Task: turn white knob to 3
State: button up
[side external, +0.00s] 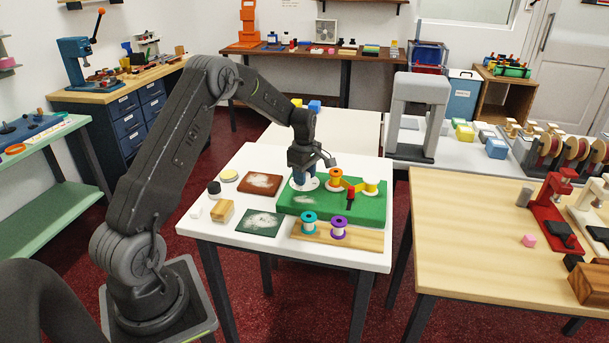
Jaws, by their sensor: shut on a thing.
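My gripper (304,180) points down over the left back part of a green board (340,211) on the white table. It is shut at a pale round dial (314,185) on that board, where the white knob sits. The fingers hide most of the knob, so its pointer and number cannot be read from here.
On the board right of my gripper stand an orange spool (335,178), a yellow-topped spool (370,188) and a small red-and-black piece (350,198). Teal (308,223) and purple (339,228) spools stand on a wooden strip in front. Brown (272,184) and dark green (258,222) swatches lie left.

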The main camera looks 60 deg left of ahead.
jog(key=m, duration=0.5)
jog(key=shift+m, duration=0.3)
jog(key=m, duration=1)
jog(key=shift+m, duration=2.6)
jog(key=o, duration=0.9)
jog(key=shift+r, duration=0.1)
